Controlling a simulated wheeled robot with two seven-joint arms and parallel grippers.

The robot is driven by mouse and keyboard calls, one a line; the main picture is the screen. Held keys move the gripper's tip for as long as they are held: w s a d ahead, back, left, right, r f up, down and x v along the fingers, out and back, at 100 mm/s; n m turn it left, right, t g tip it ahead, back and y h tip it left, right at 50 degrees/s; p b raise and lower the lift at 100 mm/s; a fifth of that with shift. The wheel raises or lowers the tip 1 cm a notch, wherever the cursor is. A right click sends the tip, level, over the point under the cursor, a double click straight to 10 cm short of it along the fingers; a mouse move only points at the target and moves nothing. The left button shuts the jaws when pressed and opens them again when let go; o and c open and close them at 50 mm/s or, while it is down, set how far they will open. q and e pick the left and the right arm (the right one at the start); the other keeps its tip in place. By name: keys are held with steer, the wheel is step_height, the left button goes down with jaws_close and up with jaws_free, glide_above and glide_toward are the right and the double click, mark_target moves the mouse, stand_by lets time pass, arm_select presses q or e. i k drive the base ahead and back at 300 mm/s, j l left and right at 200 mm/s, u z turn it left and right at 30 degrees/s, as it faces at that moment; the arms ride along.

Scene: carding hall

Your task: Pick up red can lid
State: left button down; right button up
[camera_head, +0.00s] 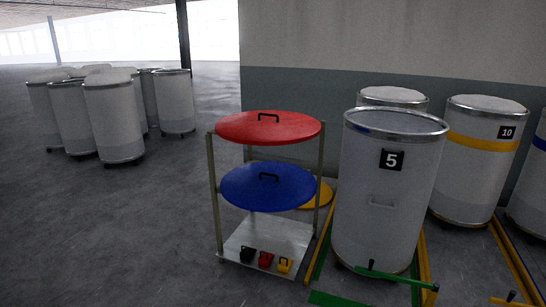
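The red can lid (240,126) is a round red disc with a black handle (268,117) on top. It lies flat at the top of a metal rack (213,190). A blue lid (240,188) with a black handle lies on the level below it. A yellow lid (318,195) shows partly behind the blue one. Neither of my grippers is in view.
A grey can marked 5 (385,215) stands just right of the rack, with several more cans behind it and along the wall. Small black, red and yellow items (265,259) sit on the rack's bottom shelf. Several cans (112,120) stand at the left. The floor (120,230) left of the rack is clear.

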mark_target(264, 127)
steer(key=i+l+u, duration=0.2)
steer(key=i+l, duration=0.75)
steer(key=i, duration=0.15)
steer(key=i+z, duration=0.2)
steer(key=z, duration=0.25)
steer(key=i+j+z, duration=0.15)
steer(key=z, duration=0.3)
steer(key=i, duration=0.1)
